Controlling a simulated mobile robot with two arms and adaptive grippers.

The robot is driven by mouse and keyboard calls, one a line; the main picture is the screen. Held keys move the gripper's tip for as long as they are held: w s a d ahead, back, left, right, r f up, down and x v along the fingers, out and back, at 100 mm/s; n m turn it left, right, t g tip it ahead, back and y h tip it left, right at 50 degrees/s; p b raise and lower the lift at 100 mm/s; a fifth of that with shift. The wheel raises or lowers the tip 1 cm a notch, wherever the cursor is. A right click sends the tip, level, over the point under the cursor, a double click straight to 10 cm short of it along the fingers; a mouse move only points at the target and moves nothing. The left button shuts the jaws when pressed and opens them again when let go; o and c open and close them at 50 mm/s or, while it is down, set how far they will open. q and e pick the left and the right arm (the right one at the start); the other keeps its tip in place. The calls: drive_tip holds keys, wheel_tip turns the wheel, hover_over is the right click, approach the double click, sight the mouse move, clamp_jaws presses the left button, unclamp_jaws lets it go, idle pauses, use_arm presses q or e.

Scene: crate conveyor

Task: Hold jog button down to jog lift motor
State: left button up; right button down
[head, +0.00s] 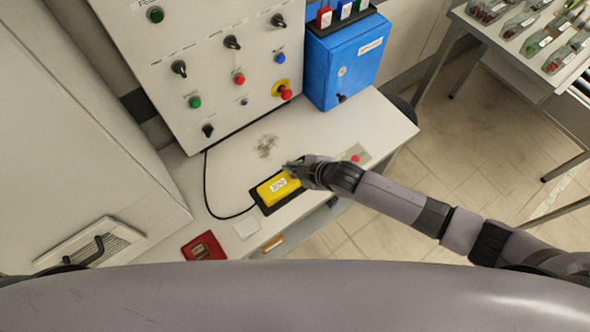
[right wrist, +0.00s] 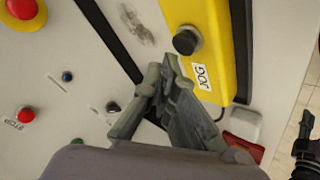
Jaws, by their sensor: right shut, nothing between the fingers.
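The yellow jog box (head: 278,189) lies on the grey bench top, on a black base with a black cable. In the right wrist view the yellow box (right wrist: 216,62) carries a white JOG label and a round black button (right wrist: 186,41). My right gripper (head: 290,167) is at the box's far right end and hides the button in the head view. In the right wrist view my right gripper (right wrist: 162,72) is shut and empty, its tips beside the black button with a small gap in the picture. I cannot tell their height over it. My left gripper is not in view.
A control panel (head: 215,65) with knobs, lamps and a red emergency stop (head: 285,93) stands behind the bench. A blue box (head: 345,62) is right of it. A red item (head: 203,246) and a white square (head: 247,228) lie near the bench front.

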drive_tip(key=shift+f, duration=0.1)
idle(0.6)
drive_tip(key=shift+f, duration=0.35)
drive_tip(key=shift+f+b, duration=0.55)
idle(2.2)
drive_tip(key=shift+r, duration=0.15)
idle(0.7)
drive_tip(key=shift+r+p, duration=0.85)
drive_tip(key=shift+p, duration=0.05)
wheel_tip(320, 180, up, 5)
drive_tip(key=p, duration=0.5)
